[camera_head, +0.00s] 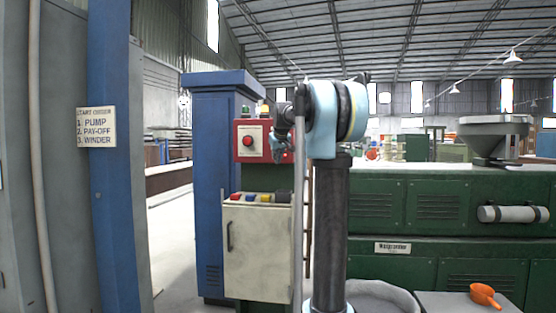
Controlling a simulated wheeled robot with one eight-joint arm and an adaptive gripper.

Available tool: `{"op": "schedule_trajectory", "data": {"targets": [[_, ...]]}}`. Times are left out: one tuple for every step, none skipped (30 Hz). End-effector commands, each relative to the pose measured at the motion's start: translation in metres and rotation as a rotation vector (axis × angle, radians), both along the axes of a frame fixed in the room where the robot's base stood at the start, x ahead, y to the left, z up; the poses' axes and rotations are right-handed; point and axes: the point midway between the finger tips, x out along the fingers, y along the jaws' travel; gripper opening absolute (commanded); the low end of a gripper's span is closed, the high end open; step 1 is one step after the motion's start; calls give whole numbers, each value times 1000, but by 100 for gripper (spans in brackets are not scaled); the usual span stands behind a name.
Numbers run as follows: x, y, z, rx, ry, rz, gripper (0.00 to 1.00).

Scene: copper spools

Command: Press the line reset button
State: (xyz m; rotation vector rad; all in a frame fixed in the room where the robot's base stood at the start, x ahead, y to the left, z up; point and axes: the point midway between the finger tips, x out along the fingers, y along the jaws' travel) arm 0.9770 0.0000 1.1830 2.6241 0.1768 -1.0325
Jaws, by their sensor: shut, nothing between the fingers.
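A red control box (241,155) is mounted beside the blue column at centre left. It has a light plate with a round red button (248,141). Below it, a cream cabinet (258,252) carries several coloured pieces on its top: red (235,196), blue (250,197) and yellow (265,198) ones among them. No readable label shows which control is the line reset. My gripper (279,154) is shut and empty. It appears in front of the right part of the red box, to the right of the round button, and hides that part. I cannot tell its distance from the box.
A blue column (218,180) stands behind the cabinet. A start order sign (97,127) hangs on a blue post at left. A green machine (440,205) with a grey hopper (490,135) fills the right. An orange scoop (486,295) lies on a grey surface. Open floor shows left of the column.

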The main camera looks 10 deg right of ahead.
Motion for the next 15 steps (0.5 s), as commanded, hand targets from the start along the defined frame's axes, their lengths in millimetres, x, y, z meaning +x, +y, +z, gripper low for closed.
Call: {"op": "schedule_trajectory", "data": {"targets": [[7, -2, 0, 0, 0, -1, 0], [10, -3, 0, 1, 0, -1, 0], [15, -5, 0, 0, 0, 0, 0], [18, -6, 0, 0, 0, 0, 0], [21, -7, 0, 0, 0, 0, 0], [25, -8, 0, 0, 0, 0, 0], [28, -9, 0, 1, 0, -1, 0], [30, -10, 0, 1, 0, -1, 0], [34, -11, 0, 1, 0, -1, 0], [36, -11, 0, 0, 0, 0, 0], [38, -12, 0, 0, 0, 0, 0], [40, -13, 0, 0, 0, 0, 0], [41, -13, 0, 0, 0, 0, 0], [42, -14, 0, 0, 0, 0, 0], [44, -14, 0, 0, 0, 0, 0]]}}
